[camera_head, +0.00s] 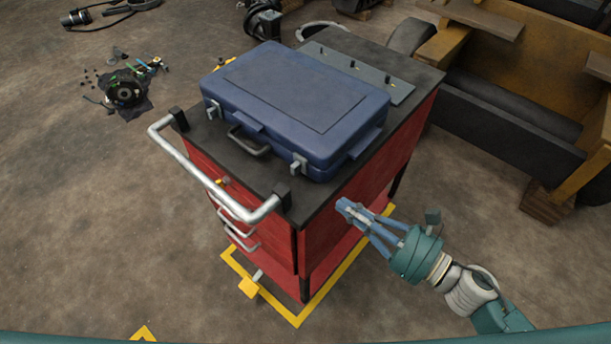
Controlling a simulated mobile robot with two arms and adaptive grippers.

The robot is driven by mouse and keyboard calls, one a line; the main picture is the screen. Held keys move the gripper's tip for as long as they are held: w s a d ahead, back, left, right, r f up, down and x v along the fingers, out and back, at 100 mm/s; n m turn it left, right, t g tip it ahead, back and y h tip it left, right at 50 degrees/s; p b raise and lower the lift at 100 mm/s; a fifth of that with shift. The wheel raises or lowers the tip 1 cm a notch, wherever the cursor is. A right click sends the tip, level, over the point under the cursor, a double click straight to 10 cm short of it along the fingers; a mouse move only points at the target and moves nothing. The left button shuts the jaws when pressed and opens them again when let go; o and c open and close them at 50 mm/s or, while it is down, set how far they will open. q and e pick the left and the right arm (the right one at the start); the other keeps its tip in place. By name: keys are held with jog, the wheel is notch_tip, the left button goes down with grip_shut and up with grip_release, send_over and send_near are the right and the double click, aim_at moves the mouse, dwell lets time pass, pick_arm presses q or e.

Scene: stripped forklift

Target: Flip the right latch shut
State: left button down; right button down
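A blue case (295,103) lies flat with its lid down on the black top of a red tool cart (340,215). The right latch (299,164) is a small grey metal piece on the case's front side near the right corner. The left latch (213,110) is near the left corner, with the dark carry handle (249,141) between them. I cannot tell how either latch is set. My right gripper (347,207) is to the right of and below the right latch in the picture, apart from it. Its fingers come together at the tips, with nothing between them. My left gripper is out of view.
A metal push bar (165,145) runs along the cart's near-left side. A grey plate with several dark pegs (355,70) lies behind the case. Brown and black forklift parts (505,125) stand at right. Loose parts (125,92) lie on the floor at left.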

aim_at(295, 173)
jog(key=p+x, duration=0.3)
jog(key=x, duration=0.7)
jog(key=shift+w+r+p, duration=0.1)
jog(key=shift+r+p, duration=0.05)
jog(key=shift+p, duration=0.2)
jog(key=shift+w+a, duration=0.35)
jog(key=shift+a, duration=0.15)
jog(key=shift+a+f, duration=0.1)
jog(key=shift+f, duration=0.1)
jog(key=shift+w, duration=0.1)
